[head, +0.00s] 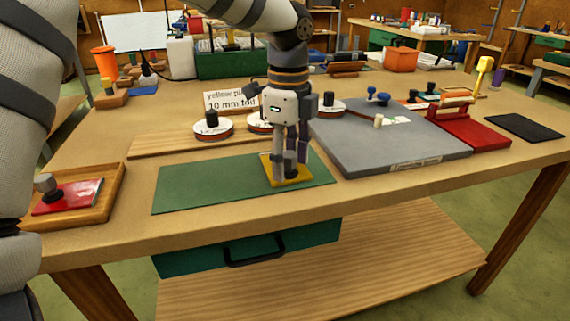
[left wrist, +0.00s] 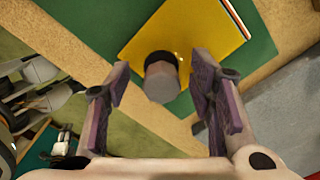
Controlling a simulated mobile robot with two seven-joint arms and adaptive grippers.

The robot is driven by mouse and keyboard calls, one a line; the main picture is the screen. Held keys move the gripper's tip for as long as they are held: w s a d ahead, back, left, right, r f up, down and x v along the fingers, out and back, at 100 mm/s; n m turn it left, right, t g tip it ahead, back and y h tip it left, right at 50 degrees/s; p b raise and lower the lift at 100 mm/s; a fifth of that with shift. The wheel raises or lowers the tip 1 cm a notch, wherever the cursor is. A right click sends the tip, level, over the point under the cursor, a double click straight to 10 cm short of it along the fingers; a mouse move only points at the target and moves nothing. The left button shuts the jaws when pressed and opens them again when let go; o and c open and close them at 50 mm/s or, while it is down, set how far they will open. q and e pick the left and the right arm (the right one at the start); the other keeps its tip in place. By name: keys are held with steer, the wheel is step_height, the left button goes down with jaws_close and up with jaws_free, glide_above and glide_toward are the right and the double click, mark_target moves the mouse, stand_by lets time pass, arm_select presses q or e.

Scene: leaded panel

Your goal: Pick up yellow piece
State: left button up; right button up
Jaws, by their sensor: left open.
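The yellow piece (head: 298,175) is a flat yellow plate with a grey and dark knob (head: 290,163) standing on it. It lies on the green mat (head: 205,185) near the table's front edge. In the left wrist view the yellow piece (left wrist: 205,30) fills the top middle, and its knob (left wrist: 162,78) points towards the camera. My left gripper (head: 290,172) is above the piece, pointing down. In the left wrist view its open fingers (left wrist: 160,95) stand on either side of the knob, with gaps on both sides.
A wooden tray (head: 117,185) with a red piece (head: 75,197) is at the left. Round discs with black knobs (head: 212,127) and a label card (head: 228,101) stand behind the mat. A grey board (head: 370,150) and red stand (head: 478,134) are at the right.

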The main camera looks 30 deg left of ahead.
arm_select(q)
steer(key=shift+f, duration=0.2)
jaws_close()
steer(key=shift+w+r, duration=0.1)
